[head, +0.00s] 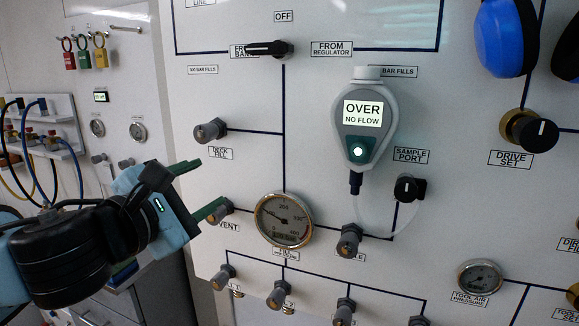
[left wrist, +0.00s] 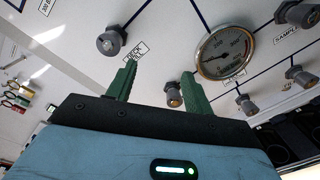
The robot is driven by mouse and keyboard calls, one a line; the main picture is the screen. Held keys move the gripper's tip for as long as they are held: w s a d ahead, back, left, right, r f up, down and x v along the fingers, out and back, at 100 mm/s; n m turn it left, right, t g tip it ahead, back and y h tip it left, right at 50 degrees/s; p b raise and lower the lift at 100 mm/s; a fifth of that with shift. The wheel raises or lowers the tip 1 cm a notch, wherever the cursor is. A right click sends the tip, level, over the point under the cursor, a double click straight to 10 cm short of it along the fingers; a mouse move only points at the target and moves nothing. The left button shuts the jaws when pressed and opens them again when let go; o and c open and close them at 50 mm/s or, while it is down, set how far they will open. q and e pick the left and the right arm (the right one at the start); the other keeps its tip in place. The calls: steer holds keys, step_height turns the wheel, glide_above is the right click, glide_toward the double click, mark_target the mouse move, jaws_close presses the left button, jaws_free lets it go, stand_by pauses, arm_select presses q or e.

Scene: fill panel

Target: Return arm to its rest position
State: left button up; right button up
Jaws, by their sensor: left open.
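My left gripper (head: 208,188) is in front of the left part of the white fill panel (head: 340,25). Its two green fingers are spread apart and nothing is between them. In the head view the lower finger overlaps the area by the vent knob (head: 222,208); I cannot tell whether they touch. In the left wrist view the open fingers (left wrist: 158,88) point up toward the panel, with the deck fill knob (left wrist: 111,41) beyond the left finger and the vent knob (left wrist: 173,96) showing between the fingers. My right gripper is in neither view.
A round pressure gauge (head: 284,220) is right of the gripper. A handheld meter (head: 362,125) reading "OVER NO FLOW" hangs on the panel. Several grey knobs line the lower panel. Hoses (head: 52,150) and colored padlocks (head: 84,55) are at the left.

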arm_select(q)
steer(key=s+d+f+n+g, duration=0.1)
steer(key=d+f+n, duration=0.2)
steer(key=f+n, duration=0.3)
steer(key=s+d+f+n+g, duration=0.1)
steer(key=d+f+n+g, duration=0.15)
steer(key=f+n, duration=0.35)
steer(key=s+a+f+n+g+y, duration=0.1)
steer(key=s+f+n, duration=0.2)
steer(key=f+n, duration=0.6)
steer(key=s+a+f+n+g+y, duration=0.15)
steer(key=s+f+n, duration=0.25)
steer(key=f+n, duration=0.45)
steer(key=s+a+f+n+g+y, duration=0.2)
steer(key=s+a+f+n+g, duration=0.3)
steer(key=s+f+n, duration=0.55)
steer(key=s+a+f+n+g+y, duration=0.25)
steer(key=s+a+f+n, duration=0.55)
steer(key=s, duration=0.4)
steer(key=w+d+f+t+h, duration=0.2)
steer(key=w+f+t, duration=0.4)
steer(key=f, duration=0.4)
steer(key=shift+w+d+n+t, duration=0.3)
steer(key=shift+d+n+t, duration=0.15)
steer(key=shift+d, duration=0.45)
